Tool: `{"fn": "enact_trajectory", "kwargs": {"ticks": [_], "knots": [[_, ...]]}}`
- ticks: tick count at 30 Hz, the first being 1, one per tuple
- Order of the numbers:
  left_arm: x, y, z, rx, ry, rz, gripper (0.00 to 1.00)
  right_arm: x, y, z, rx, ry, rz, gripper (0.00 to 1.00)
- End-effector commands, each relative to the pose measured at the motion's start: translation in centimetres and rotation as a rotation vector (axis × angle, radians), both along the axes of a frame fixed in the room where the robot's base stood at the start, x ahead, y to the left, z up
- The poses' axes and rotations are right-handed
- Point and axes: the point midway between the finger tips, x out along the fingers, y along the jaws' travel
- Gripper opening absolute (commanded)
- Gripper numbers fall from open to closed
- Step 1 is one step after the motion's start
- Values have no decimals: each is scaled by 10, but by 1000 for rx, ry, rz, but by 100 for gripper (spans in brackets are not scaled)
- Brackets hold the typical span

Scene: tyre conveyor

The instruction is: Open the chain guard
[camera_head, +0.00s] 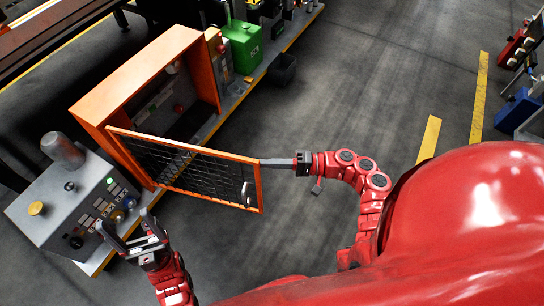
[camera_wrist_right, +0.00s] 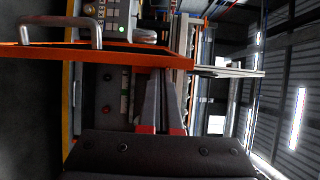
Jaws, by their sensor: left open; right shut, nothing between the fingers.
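The chain guard (camera_head: 185,168) is an orange-framed black mesh door on the orange box (camera_head: 130,83). It stands swung out from the box, whose inside shows. Its metal handle (camera_head: 246,192) is near the free edge; the handle also shows in the right wrist view (camera_wrist_right: 97,36). My right gripper (camera_head: 264,162) is shut and empty, its tips at the top corner of the guard's free edge. In the right wrist view its fingers (camera_wrist_right: 165,85) end at the orange frame; contact is unclear. My left gripper (camera_head: 124,234) is open and empty, beside the control panel.
A grey control panel (camera_head: 85,205) with buttons and a grey cylinder (camera_head: 62,150) stands at the left. A green box (camera_head: 243,45) and a black bin (camera_head: 282,69) are beyond the orange box. The grey floor right of the guard is clear, with yellow stripes (camera_head: 429,140).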

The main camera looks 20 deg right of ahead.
Motion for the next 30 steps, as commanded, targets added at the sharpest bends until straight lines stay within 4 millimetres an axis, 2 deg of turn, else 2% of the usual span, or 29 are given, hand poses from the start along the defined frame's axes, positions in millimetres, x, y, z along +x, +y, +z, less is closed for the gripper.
{"fn": "enact_trajectory", "kwargs": {"ticks": [10,14,24,30], "knots": [[0,0,0,0,0,0,81,-1,1,1,0,0,-1,0],[0,0,7,0,0,0,81,-7,4,1,-1,4,-11,0],[0,0,47,0,0,0,81,-56,43,1,3,10,-123,0],[0,0,57,0,0,0,81,-84,71,-2,6,7,-194,0]]}}
